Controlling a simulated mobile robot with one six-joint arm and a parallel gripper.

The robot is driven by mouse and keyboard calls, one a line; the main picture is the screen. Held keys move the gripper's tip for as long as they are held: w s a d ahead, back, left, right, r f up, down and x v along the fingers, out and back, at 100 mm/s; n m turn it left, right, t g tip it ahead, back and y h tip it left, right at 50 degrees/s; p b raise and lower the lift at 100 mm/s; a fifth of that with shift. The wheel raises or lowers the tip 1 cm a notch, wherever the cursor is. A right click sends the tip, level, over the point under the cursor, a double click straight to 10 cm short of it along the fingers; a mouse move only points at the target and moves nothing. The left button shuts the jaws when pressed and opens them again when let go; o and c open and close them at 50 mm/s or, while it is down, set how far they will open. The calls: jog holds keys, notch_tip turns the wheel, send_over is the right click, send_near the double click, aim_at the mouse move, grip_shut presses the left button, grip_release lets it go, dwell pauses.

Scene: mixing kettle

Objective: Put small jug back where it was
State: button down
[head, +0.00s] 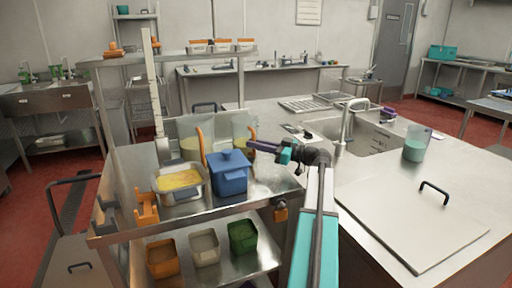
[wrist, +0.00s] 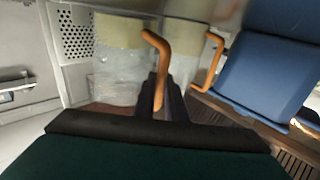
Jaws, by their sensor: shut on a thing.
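The small jug (head: 241,145) is a clear jug with an orange handle and yellowish contents, at the right end of the steel cart's shelf behind the blue container. My gripper (head: 254,146) reaches it from the right. In the wrist view, my gripper (wrist: 163,92) is shut on the orange handle of this jug (wrist: 117,65). The jug looks upright; whether its base touches the shelf is hidden. A second clear jug (head: 189,146) with an orange handle stands to its left, and also shows in the wrist view (wrist: 184,45).
The blue lidded container (head: 228,174) stands close in front of the jugs, with a tray of yellow food (head: 180,181) on its left. A jug of teal liquid (head: 414,150) stands on the counter by the sink. Orange, grey and green bins (head: 242,237) sit on the lower shelf.

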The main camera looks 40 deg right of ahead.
jog(key=shift+f, duration=0.35)
jog(key=c, duration=1.8)
grip_release()
jog(key=shift+s, duration=0.1)
jog(key=v, duration=1.2)
